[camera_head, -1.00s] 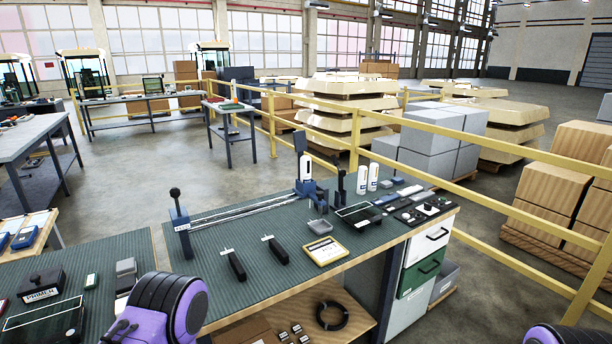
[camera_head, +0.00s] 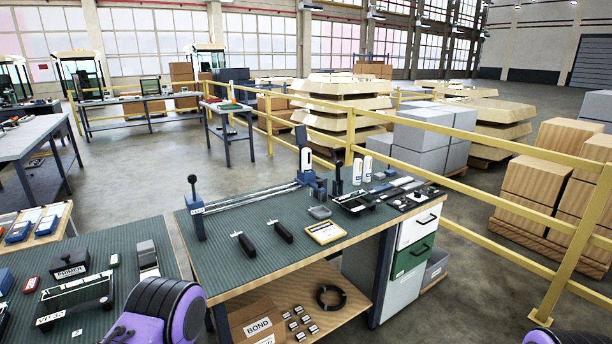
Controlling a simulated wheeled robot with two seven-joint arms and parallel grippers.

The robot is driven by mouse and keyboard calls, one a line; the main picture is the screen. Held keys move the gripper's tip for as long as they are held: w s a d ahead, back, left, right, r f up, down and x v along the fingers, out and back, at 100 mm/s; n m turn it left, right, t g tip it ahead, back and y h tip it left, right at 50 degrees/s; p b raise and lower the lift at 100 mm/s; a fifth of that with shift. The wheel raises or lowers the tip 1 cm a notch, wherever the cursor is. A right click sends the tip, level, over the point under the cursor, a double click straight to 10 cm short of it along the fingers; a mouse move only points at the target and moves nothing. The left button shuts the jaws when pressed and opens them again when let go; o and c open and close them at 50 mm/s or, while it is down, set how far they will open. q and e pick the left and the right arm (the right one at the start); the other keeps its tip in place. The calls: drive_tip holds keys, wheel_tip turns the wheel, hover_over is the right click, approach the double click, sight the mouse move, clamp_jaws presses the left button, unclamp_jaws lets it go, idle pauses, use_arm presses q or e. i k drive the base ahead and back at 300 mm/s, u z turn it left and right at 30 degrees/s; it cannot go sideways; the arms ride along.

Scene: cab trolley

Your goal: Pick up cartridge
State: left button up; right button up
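Two white upright cylinders with dark labels, which look like cartridges, stand side by side near the back right of the green-topped bench: the left one (camera_head: 357,171) and the right one (camera_head: 367,169). Another white cartridge-like body (camera_head: 306,160) sits upright in a blue holder (camera_head: 312,184) at the end of a long rail. I cannot tell which one the task means. Only purple and black parts of my arms show, at the bottom left and bottom right corners. Neither of my grippers is in view, and nothing is seen held.
The bench (camera_head: 220,259) also bears a dark lever post (camera_head: 196,208), two black handled tools, a yellow-framed card (camera_head: 325,232) and a black tray (camera_head: 354,201). A second bench with a PRIMER block (camera_head: 70,264) stands at left. A yellow railing (camera_head: 470,139) runs behind.

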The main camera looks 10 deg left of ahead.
sight(306, 152)
drive_tip(key=z, duration=0.9)
drive_tip(key=i, duration=1.95)
drive_tip(key=u, duration=0.85)
